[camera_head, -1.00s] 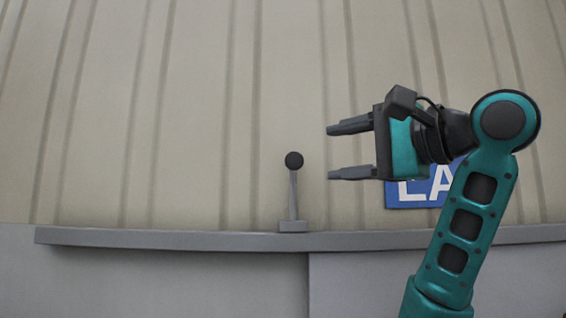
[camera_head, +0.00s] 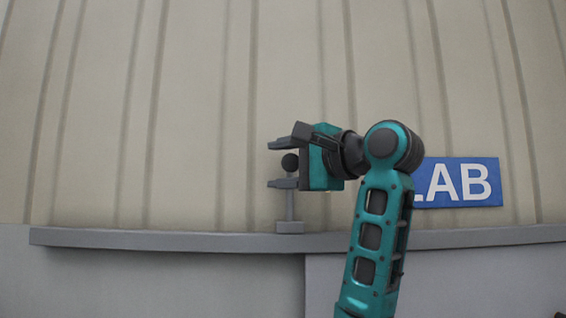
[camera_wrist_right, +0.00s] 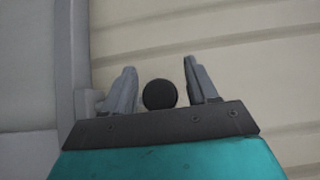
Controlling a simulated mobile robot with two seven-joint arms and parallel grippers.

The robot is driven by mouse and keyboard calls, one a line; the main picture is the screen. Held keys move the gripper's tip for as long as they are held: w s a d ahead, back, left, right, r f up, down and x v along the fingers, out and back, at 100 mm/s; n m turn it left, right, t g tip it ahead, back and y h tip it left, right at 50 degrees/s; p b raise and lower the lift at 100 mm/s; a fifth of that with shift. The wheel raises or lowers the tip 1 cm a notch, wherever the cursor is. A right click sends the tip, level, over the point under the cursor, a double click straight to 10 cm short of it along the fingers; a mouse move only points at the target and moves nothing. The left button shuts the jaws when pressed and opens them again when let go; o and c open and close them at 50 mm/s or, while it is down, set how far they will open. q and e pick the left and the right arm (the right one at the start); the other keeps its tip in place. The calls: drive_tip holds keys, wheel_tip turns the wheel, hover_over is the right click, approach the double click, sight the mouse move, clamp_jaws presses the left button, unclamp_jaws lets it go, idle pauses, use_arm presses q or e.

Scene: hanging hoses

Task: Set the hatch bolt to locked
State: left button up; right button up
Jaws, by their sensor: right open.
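The hatch bolt is an upright grey lever with a round black knob (camera_head: 290,162), standing on a small grey base (camera_head: 290,227) on the ledge. My right gripper (camera_head: 275,164) is open, its fingers pointing left, one above and one below the knob in the head view. In the right wrist view, the knob (camera_wrist_right: 160,94) sits between the two spread fingers, with a gap on both sides. The lower finger hides part of the lever's stem. My left gripper is not in view.
A grey ledge (camera_head: 160,241) runs across under the ribbed beige wall (camera_head: 190,110). A blue sign (camera_head: 470,182) reading "LAB" is on the wall at the right, partly covered by my right arm. The wall left of the lever is clear.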

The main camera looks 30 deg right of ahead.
drive_tip(key=shift+c, duration=0.4)
clamp_jaws()
